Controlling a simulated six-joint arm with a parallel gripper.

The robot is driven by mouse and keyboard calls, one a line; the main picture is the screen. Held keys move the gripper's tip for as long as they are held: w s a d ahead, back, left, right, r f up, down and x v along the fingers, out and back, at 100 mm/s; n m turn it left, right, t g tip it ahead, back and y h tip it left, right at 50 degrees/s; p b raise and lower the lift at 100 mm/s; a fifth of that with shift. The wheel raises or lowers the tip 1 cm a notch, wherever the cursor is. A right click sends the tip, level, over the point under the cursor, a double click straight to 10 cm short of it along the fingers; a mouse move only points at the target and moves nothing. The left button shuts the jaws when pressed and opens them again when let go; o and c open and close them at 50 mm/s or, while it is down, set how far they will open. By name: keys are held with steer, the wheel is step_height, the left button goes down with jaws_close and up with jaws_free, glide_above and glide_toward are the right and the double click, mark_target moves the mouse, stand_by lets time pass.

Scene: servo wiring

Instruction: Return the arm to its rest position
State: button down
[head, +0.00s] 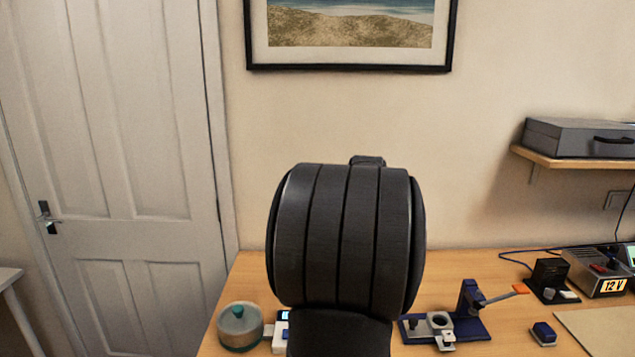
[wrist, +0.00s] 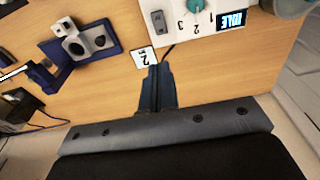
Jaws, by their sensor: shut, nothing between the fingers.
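My gripper (wrist: 158,88) shows in the wrist view with its two dark fingers together and nothing between them. Its fingertips point towards a small white card marked 2 (wrist: 145,58) on the wooden table. I cannot tell how high above the table the fingers are. In the head view my dark arm fills the middle of the picture, and the gripper itself is hidden there.
A white controller box (wrist: 197,18) with a teal knob reads IDLE. A blue fixture (head: 445,325) stands right of my arm, and a round teal-based container (head: 240,327) stands left. A 12 V supply (head: 598,275) and a black device (head: 549,277) are at the far right.

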steer(key=shift+s+a+r+t, duration=0.1)
steer(key=shift+s+r, duration=0.2)
steer(key=shift+r, duration=0.2)
steer(key=shift+s+d+r+t, duration=0.1)
steer(key=shift+s+r, duration=0.25)
steer(key=shift+r, duration=0.2)
steer(key=shift+s+a+r+t, duration=0.1)
steer(key=shift+s+r, duration=0.2)
steer(key=shift+r, duration=0.2)
steer(key=c, duration=1.3)
jaws_free()
steer(key=o, duration=0.4)
steer(key=shift+a, duration=0.3)
steer(key=shift+c, duration=0.2)
steer(key=o, duration=0.9)
steer(key=shift+g, duration=0.4)
steer(key=a, duration=0.5)
steer(key=w+a+r, duration=0.1)
steer(key=a, duration=0.2)
steer(key=shift+a, duration=0.2)
steer(key=shift+o, duration=0.2)
steer(key=s+a, duration=0.1)
steer(key=a, duration=0.7)
step_height(320, 180, down, 9)
steer(key=shift+g, duration=0.4)
